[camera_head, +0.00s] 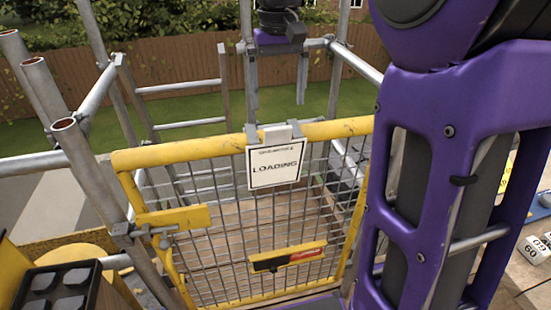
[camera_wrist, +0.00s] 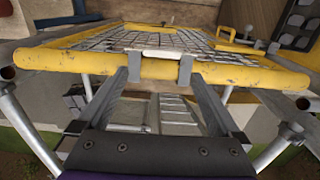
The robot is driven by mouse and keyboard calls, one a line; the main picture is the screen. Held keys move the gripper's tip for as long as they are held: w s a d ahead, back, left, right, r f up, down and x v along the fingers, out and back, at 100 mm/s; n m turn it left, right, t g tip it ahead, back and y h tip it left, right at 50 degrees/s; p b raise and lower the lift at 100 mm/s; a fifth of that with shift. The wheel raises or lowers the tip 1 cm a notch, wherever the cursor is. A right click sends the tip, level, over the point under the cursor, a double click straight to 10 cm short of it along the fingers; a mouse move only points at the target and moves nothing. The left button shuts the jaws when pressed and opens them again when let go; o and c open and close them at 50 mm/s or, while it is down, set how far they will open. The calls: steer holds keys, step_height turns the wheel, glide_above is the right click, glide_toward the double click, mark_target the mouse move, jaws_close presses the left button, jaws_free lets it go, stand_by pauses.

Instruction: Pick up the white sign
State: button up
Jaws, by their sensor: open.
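The white sign (camera_head: 275,165) reads "LOADING" and hangs on the near side of the yellow gate's top rail (camera_head: 190,152). Two grey hooks pass over the rail, with a pale block between them. In the wrist view the sign's white top edge (camera_wrist: 158,54) shows beyond the rail; its face is hidden there. My gripper (camera_head: 277,103) is open and empty, above the sign in the head view, fingers pointing down. In the wrist view the fingers (camera_wrist: 160,76) spread either side of the hooks, close to the rail. I cannot tell whether they touch anything.
Scaffold poles (camera_head: 95,180) stand left of the gate, and more stand behind it. The gate's wire mesh (camera_head: 250,230) hangs below the rail. A wooden fence (camera_head: 170,70) is farther back. White number blocks (camera_head: 536,249) lie at the far right.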

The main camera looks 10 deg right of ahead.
steer(key=b, duration=0.1)
glide_above(273, 151)
steer(key=f, duration=0.5)
steer(key=d+f, duration=0.1)
steer(key=f, duration=0.1)
steer(key=shift+f, duration=0.3)
jaws_close()
